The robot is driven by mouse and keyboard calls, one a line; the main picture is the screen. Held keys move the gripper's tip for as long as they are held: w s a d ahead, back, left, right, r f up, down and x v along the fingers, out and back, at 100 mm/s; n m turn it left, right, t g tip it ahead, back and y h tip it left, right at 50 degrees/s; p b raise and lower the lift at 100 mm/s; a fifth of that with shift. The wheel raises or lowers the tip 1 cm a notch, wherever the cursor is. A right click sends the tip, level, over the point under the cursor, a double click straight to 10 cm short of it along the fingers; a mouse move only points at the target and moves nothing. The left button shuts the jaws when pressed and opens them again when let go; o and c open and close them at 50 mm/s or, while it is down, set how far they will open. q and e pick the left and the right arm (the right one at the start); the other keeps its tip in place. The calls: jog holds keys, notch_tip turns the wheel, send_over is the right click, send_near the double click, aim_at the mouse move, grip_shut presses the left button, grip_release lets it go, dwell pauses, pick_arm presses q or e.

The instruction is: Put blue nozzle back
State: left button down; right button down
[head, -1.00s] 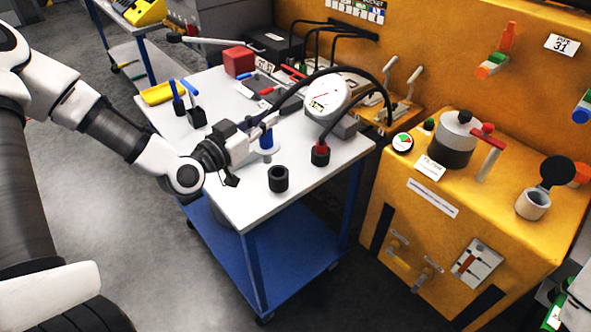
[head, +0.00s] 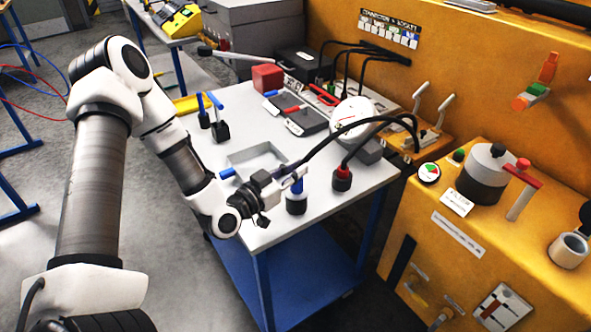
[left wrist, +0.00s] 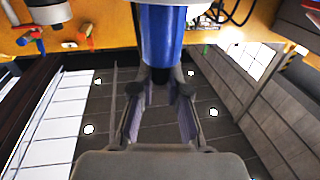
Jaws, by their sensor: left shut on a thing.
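The blue nozzle (head: 297,187) is upright in my left gripper (head: 298,176), at the mouth of a black round holder (head: 296,204) on the white cart top. Whether its lower end is seated in the holder is hard to tell. My left gripper is shut on it. In the left wrist view the blue nozzle (left wrist: 161,35) stands as a blue cylinder at the fingertips (left wrist: 160,82). A black hose runs from the gripper area up to the right. My right gripper is not in view.
A red-collared nozzle (head: 342,172) stands in another black holder just right. A white round gauge (head: 352,117) is behind it. A shallow grey tray (head: 238,158) lies left of the gripper. The yellow machine (head: 440,262) stands right of the cart (head: 268,234).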

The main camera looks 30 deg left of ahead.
pick_arm(q)
jog(key=shift+f+b, duration=0.3)
jog(key=c, duration=1.2)
grip_release()
jog(key=shift+w, duration=0.1)
jog(key=shift+o, duration=0.2)
jog(key=shift+r+p, duration=0.55)
jog(key=shift+p, duration=0.05)
jog(key=s+a+p, duration=0.2)
jog(key=s+p, duration=0.2)
jog(key=s, duration=0.8)
jog(key=shift+a+f+p, duration=0.15)
jog(key=shift+f+p, duration=0.15)
jog(key=shift+p, duration=0.05)
jog(key=shift+w, duration=0.1)
